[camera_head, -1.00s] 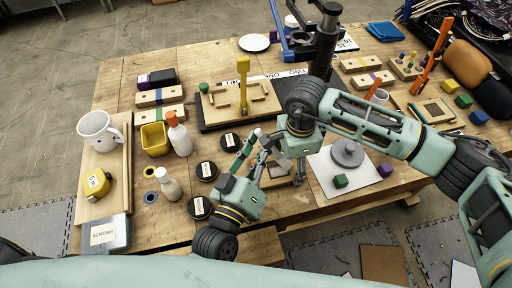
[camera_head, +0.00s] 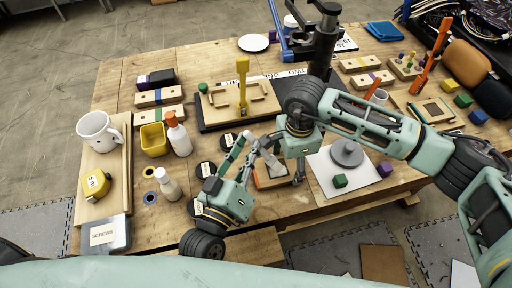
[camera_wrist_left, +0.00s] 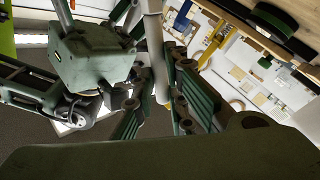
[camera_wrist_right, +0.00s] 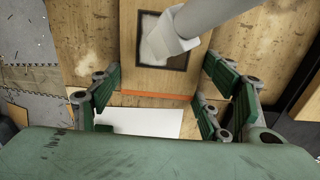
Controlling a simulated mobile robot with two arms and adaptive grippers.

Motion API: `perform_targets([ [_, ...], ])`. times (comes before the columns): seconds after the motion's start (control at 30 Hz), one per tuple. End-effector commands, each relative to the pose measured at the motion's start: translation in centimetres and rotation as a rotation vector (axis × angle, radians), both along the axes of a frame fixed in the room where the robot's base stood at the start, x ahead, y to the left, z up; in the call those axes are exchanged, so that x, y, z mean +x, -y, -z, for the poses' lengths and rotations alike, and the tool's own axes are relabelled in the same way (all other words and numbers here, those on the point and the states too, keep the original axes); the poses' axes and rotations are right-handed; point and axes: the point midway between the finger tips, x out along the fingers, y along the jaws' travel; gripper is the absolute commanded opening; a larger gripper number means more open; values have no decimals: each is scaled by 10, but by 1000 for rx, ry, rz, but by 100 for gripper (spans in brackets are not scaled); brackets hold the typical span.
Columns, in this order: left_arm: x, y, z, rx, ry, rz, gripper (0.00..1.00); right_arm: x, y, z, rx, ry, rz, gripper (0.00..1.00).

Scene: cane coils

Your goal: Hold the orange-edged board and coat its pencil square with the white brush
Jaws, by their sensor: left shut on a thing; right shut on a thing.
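The orange-edged board (camera_wrist_right: 121,72) is between the fingers of my right gripper (camera_wrist_right: 155,105), which is shut on it; its orange edge lies nearest the gripper. The board also shows in the head view (camera_head: 264,182). The dark-outlined pencil square holds a whitish area; the brush hides part of it. The white brush (camera_wrist_right: 200,15) reaches over the square, with its pale head at the square; exact contact is unclear. My left gripper (camera_wrist_left: 157,92) is shut on the brush's pale handle (camera_wrist_left: 154,45). In the head view my grippers are close together near the table's front edge.
Black labelled discs (camera_head: 205,169), a white bottle (camera_head: 168,184) and an orange-capped bottle (camera_head: 179,136) stand left of my left gripper. A white sheet (camera_head: 325,180) with a grey round weight (camera_head: 346,152) and a green cube (camera_head: 340,181) lies to the right.

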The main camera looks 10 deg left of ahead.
Motion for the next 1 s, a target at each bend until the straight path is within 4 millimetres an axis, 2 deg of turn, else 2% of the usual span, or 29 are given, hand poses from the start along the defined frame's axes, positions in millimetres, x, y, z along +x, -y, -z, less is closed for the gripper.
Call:
perform_targets([
  [0.6,-12,-32,0,3,1,1,0,0,1,0,-1,0,1,53],
  [1.0,2,-38,0,1,0,0,0,0,0,0,-1,0,0,53],
])
